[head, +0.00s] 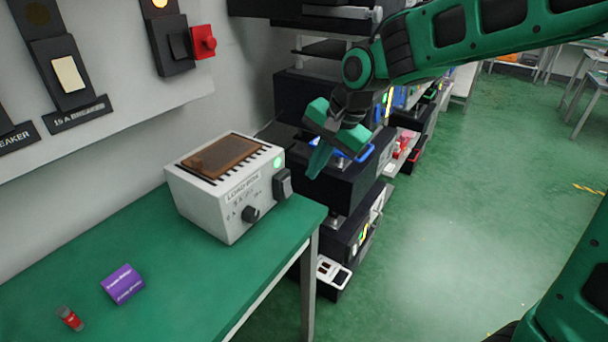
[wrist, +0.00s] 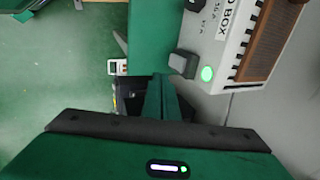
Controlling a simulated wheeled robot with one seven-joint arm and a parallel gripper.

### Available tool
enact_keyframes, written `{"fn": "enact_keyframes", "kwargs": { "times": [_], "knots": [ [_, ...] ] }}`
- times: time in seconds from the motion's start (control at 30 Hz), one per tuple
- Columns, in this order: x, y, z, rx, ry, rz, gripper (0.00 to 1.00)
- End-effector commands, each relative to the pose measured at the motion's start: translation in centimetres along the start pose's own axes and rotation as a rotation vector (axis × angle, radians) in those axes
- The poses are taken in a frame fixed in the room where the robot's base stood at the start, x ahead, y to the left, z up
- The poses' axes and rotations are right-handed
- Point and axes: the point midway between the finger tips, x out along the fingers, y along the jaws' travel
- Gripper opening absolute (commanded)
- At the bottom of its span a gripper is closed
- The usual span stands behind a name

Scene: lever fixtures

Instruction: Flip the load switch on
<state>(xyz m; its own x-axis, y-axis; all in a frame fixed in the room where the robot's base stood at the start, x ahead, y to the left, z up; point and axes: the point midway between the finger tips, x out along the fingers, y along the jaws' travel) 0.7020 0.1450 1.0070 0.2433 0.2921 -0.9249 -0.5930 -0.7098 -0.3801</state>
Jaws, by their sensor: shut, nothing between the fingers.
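The load box (head: 225,187) is a white case with a brown slotted top, standing at the right end of the green bench. Its black load switch (head: 282,184) is on the front face, below a lit green lamp (head: 277,162). A black knob (head: 250,214) sits to the left of the switch. My gripper (head: 317,168) is shut and empty, in the air to the right of the switch and apart from it. In the wrist view, the switch (wrist: 183,64) and glowing green lamp (wrist: 207,74) show just above and right of my shut fingers (wrist: 162,98).
A purple box (head: 122,285) and a small red-labelled vial (head: 70,318) lie on the green bench (head: 190,290). A wall panel with breakers (head: 70,75) and a red switch (head: 203,41) is at upper left. Black equipment racks (head: 340,180) stand behind my gripper. The floor at right is open.

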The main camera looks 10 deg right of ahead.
Motion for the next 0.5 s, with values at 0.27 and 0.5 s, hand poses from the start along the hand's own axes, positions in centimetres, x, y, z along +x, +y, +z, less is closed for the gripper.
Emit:
{"fn": "enact_keyframes", "kwargs": {
  "times": [0.27,0.5],
  "knots": [
    [-5.0,-1.3,0.3,-0.006,-0.001,-0.002,0.00],
    [-6.9,-1.7,0.4,-0.006,-0.003,0.001,0.00]
  ]
}}
